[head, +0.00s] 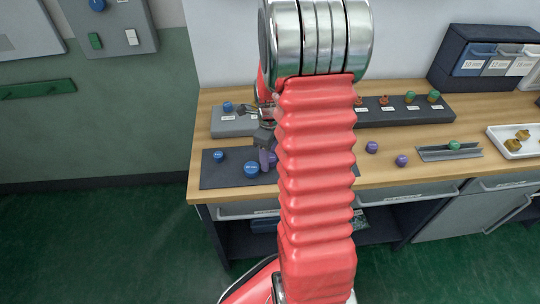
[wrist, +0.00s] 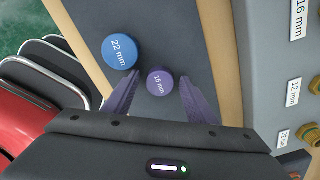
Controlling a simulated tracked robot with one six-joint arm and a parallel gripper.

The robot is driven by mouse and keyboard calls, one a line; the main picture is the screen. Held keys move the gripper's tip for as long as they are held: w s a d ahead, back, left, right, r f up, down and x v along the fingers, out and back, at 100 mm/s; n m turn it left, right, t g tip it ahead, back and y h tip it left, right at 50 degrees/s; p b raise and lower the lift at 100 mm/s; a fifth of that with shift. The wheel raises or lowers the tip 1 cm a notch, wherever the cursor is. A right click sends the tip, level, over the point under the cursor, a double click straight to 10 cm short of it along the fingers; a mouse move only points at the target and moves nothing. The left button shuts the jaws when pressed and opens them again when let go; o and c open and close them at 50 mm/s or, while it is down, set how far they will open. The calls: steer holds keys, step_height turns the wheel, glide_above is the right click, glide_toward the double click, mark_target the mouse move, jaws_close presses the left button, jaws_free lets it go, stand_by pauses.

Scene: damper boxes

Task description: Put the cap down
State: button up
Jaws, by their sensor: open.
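A purple cap labelled 16 mm (wrist: 160,82) sits between the two purple fingers of my gripper (wrist: 160,78) in the wrist view. The fingers are open, with a gap visible on each side of the cap. The cap appears to stand on the dark mat (wrist: 170,25), label up. In the head view my gripper (head: 266,152) is over the dark mat (head: 225,181), partly hidden by my red arm. A larger blue cap labelled 22 mm (wrist: 120,51) stands close to the left finger; it also shows in the head view (head: 251,169).
A small blue cap (head: 218,156) stands on the mat's left. A grey labelled block (head: 230,125) stands behind the mat. Two purple caps (head: 372,147) (head: 401,160) lie right of my arm. A grey channel holder (head: 435,153) and white tray (head: 498,143) are farther right.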

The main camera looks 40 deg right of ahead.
steer(key=shift+r, duration=0.15)
step_height(320, 180, up, 12)
stand_by(0.6)
stand_by(0.4)
steer(key=s+a+r+n+t, duration=0.1)
steer(key=s+a+r+n, duration=0.1)
steer(key=a+r+n, duration=0.45)
steer(key=s+a+r+n+t, duration=0.2)
steer(key=a+r+n, duration=0.1)
steer(key=a+n, duration=0.55)
steer(key=s+a+r+n+t, duration=0.2)
steer(key=s+a+n, duration=0.7)
steer(key=n, duration=0.6)
steer(key=shift+a+r+n+t, duration=0.3)
steer(key=shift+a+n, duration=0.1)
steer(key=shift+a, duration=0.25)
